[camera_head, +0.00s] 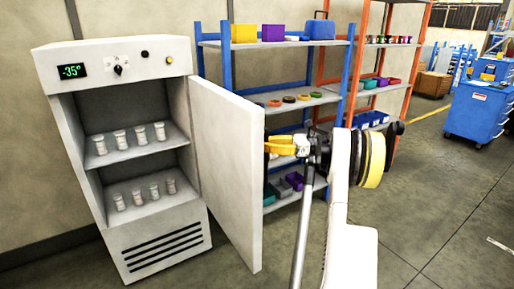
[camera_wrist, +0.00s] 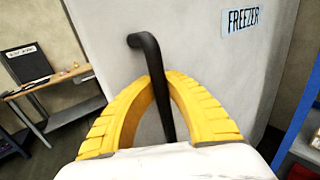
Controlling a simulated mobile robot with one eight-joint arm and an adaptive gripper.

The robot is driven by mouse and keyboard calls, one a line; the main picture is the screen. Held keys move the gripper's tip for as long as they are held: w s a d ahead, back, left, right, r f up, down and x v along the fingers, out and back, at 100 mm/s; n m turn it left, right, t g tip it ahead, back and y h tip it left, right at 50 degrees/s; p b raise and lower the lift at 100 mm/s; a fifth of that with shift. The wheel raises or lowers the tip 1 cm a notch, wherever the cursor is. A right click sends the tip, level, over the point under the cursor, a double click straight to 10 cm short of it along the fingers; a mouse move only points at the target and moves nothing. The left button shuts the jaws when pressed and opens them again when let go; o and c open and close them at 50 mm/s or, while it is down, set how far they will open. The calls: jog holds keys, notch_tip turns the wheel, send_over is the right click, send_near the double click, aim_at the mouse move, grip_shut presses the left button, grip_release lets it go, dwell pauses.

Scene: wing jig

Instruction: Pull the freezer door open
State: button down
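The white freezer (camera_head: 120,55) stands at the left with a green "-35°" display. Its door (camera_head: 228,165) is swung wide open to the right, and the inside shows. White-capped vials stand on two shelves inside. My gripper (camera_head: 279,146) is at the outer face of the door, with its yellow fingers partly hidden behind the door's edge. In the wrist view, my gripper (camera_wrist: 158,82) has its two yellow fingers closed around the black door handle (camera_wrist: 153,62). The "FREEZER" label (camera_wrist: 241,20) is on the door above right.
A blue-framed shelf (camera_head: 200,60) with coloured bins and rings stands behind the door. An orange-framed shelf (camera_head: 413,60) is to its right. A blue cabinet (camera_head: 478,110) stands at the far right. The floor at front right is clear.

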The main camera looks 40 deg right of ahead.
jog(key=shift+s+d+f, duration=0.2)
jog(key=shift+s+d, duration=0.05)
jog(key=c, duration=1.7)
grip_release()
jog(key=shift+c, duration=0.2)
jog(key=o, duration=0.3)
jog(key=shift+s+d+r, duration=0.1)
jog(key=shift+s+r, duration=0.1)
jog(key=shift+s, duration=0.1)
jog(key=shift+o, duration=0.2)
jog(key=v, duration=1.1)
jog(key=shift+d, duration=0.35)
jog(key=shift+s, duration=0.15)
